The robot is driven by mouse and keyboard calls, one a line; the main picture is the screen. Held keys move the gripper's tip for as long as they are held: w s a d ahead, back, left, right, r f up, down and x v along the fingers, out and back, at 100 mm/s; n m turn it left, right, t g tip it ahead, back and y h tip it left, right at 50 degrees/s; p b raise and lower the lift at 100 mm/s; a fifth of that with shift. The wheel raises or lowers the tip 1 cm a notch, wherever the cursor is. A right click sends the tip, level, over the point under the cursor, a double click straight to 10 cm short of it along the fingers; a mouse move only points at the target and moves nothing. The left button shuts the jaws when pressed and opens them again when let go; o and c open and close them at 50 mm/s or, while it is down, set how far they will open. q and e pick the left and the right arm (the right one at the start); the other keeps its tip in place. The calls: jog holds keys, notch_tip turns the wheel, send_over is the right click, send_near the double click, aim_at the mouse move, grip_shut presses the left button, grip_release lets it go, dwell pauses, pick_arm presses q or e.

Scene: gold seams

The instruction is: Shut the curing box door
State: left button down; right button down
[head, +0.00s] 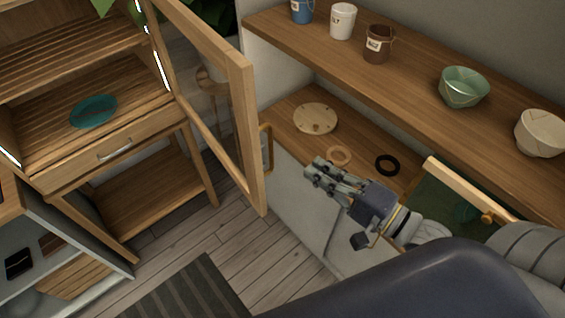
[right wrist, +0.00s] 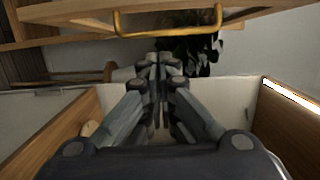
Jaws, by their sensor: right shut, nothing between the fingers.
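The curing box is a wooden cabinet (head: 60,150) with slatted shelves and lit strips, at the left in the head view. Its glazed wooden door (head: 243,120) stands wide open, swung out toward the counter. A brass handle (head: 267,148) is on the door's face by its free edge; the handle (right wrist: 168,33) also shows at the top of the right wrist view. My right gripper (head: 313,174) is shut and empty, to the right of the handle and apart from it. Its fingers (right wrist: 158,68) point toward the door. My left gripper is out of view.
A teal plate (head: 93,111) lies inside the cabinet. A shelf (head: 410,80) with cups and bowls runs above the counter at the right. A round board (head: 315,118), a tan ring (head: 339,155) and a black ring (head: 387,165) lie on the counter. Floor (head: 190,245) shows below the door.

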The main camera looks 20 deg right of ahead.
aim_at(270, 155)
jog(key=w+a+p, duration=0.1)
jog(key=a, duration=0.1)
jog(key=w+a+p, duration=0.1)
jog(key=w+a, duration=0.1)
jog(key=w+a+p, duration=0.1)
jog(key=a, duration=0.1)
jog(key=shift+w+a+r, duration=0.1)
jog(key=shift+w+a, duration=0.05)
jog(key=shift+w, duration=0.1)
jog(key=shift+s+a, duration=0.1)
jog(key=shift+a, duration=0.2)
